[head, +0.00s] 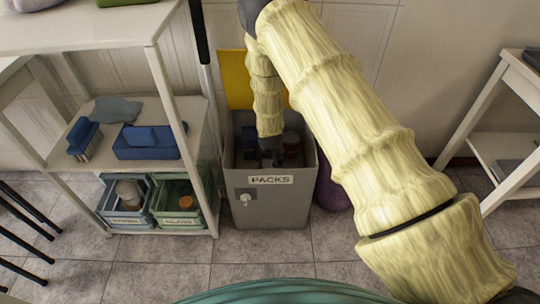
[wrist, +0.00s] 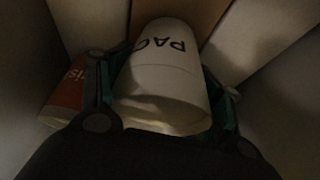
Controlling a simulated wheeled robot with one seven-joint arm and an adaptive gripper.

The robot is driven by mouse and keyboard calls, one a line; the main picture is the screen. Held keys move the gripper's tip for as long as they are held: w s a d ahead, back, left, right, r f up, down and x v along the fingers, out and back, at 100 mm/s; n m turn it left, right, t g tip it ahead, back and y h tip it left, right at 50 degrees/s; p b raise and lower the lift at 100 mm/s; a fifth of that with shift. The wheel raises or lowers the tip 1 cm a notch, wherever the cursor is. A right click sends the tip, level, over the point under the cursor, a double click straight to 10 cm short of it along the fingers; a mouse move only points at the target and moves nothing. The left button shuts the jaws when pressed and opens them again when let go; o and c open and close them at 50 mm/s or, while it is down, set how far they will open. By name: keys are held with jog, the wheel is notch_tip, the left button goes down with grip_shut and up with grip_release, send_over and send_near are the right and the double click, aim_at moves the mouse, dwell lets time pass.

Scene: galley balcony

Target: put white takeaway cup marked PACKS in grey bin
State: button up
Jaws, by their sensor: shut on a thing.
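The grey bin (head: 270,207) stands on the floor against the wall, with a PACKS label on its front and a yellow lid (head: 236,80) raised behind it. My arm reaches down into the bin, and my gripper (head: 270,156) is inside its opening. In the wrist view my gripper (wrist: 165,112) is shut on the white takeaway cup (wrist: 160,85), with the letters PAC visible and the cup between both fingers. The cup is hard to make out in the head view. Whether it touches the bin's bottom cannot be told.
An orange-red and white cup (wrist: 66,95) lies left of the gripper in the wrist view. A white shelf (head: 100,33) left of the bin holds a blue box (head: 148,148), a blue-grey crate (head: 127,219) and a green crate (head: 182,217). A purple object (head: 333,190) sits right of the bin.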

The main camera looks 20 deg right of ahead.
jog(key=shift+f, duration=0.65)
jog(key=shift+f, duration=0.25)
jog(key=o, duration=1)
jog(key=shift+c, duration=0.2)
jog(key=shift+r, duration=0.2)
jog(key=shift+r+p, duration=1.1)
jog(key=shift+r, duration=0.25)
jog(key=shift+r+p, duration=1.7)
jog(key=shift+r, duration=0.5)
